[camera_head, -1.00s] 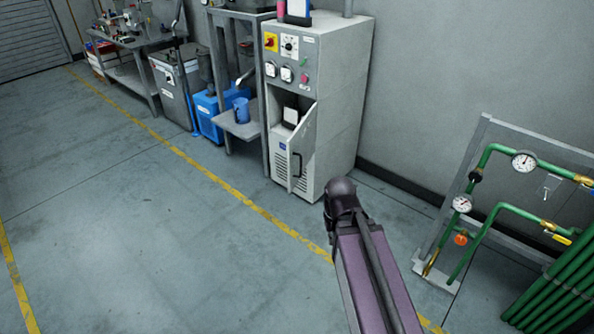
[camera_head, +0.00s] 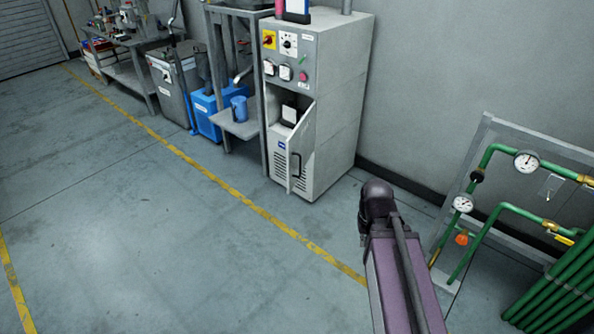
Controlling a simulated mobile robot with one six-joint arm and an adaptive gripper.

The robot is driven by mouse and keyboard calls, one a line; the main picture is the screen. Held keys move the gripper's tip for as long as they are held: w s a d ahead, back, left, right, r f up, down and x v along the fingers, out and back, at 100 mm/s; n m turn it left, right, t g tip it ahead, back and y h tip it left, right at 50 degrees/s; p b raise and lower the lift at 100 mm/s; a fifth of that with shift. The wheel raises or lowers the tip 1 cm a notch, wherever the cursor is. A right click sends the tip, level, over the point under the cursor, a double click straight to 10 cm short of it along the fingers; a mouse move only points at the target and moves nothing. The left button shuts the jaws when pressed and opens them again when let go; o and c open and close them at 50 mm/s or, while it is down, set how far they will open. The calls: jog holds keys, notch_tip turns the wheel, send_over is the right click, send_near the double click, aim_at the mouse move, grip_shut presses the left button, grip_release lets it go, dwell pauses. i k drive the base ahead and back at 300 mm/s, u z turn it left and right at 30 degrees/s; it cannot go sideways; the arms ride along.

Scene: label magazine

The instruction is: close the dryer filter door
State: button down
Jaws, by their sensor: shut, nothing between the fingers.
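The dryer is a tall light-grey cabinet (camera_head: 338,110) against the back wall, with switches and gauges on its upper front. Its filter door (camera_head: 306,140) stands open, swung out from the right side of the front, with a dark handle (camera_head: 297,166) on it. A dark opening shows behind it, with a white block-like part (camera_head: 289,114) inside. Part of the opening is hidden by the door. My arm, with a purple link and dark joint, is in front and to the right of the dryer, apart from the door. My gripper is not in view.
A blue jug (camera_head: 240,108) stands on a small shelf left of the dryer, beside blue and grey units. A green pipe rack with gauges (camera_head: 526,162) stands at right. The floor (camera_head: 150,230) in front is clear, crossed by a yellow line.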

aim_at(299, 145)
jog(key=u, duration=0.05)
jog(key=i, duration=1)
jog(key=z, duration=0.05)
